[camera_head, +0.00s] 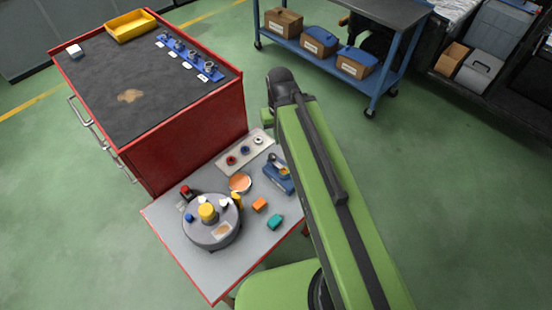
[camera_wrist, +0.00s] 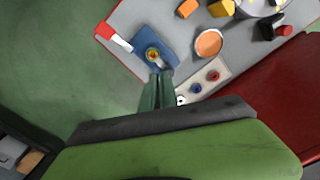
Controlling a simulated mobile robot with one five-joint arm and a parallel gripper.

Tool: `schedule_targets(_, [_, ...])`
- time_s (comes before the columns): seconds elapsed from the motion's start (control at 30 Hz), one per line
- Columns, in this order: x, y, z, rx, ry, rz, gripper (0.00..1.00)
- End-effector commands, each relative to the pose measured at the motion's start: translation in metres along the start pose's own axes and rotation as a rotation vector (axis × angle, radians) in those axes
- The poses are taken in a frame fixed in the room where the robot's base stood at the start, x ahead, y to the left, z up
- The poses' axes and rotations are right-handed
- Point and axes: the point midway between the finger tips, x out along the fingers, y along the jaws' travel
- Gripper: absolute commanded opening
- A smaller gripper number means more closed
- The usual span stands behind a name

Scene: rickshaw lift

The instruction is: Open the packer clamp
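A blue fixture, which I take to be the packer clamp (camera_head: 278,178), sits at the right edge of the grey table. In the wrist view the clamp (camera_wrist: 125,42) shows a blue base with a round coloured part in its middle and a white, red-ended piece at its outer end. I cannot tell how its moving part stands. My gripper (camera_wrist: 159,74) shows in the wrist view as two dark green fingers lying close together, with nothing seen between them. Its tips overlap the near edge of the clamp in the picture; contact cannot be told. In the head view my green arm hides the gripper.
The grey table (camera_head: 178,247) also holds a round grey unit (camera_head: 212,236), an orange disc (camera_head: 240,183), an orange block (camera_head: 260,205), a teal block (camera_head: 275,222) and a tray with rings (camera_head: 243,156). A red cabinet (camera_head: 190,150) stands behind left.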

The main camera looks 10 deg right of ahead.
Motion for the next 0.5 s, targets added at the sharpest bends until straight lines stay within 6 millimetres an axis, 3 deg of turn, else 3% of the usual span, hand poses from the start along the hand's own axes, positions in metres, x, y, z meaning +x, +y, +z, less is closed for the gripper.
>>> schedule_targets(0.07, [0.0,0.0,-0.001,-0.069,0.0,0.0,0.16])
schedule_targets(0.23, [-0.004,-0.004,-0.043,-0.423,0.0,0.0,0.38])
schedule_targets(0.33, [-0.006,-0.009,-0.059,-0.504,0.0,0.0,0.51])
schedule_targets(0.5, [-0.005,-0.012,-0.058,-0.505,0.0,0.0,0.52])
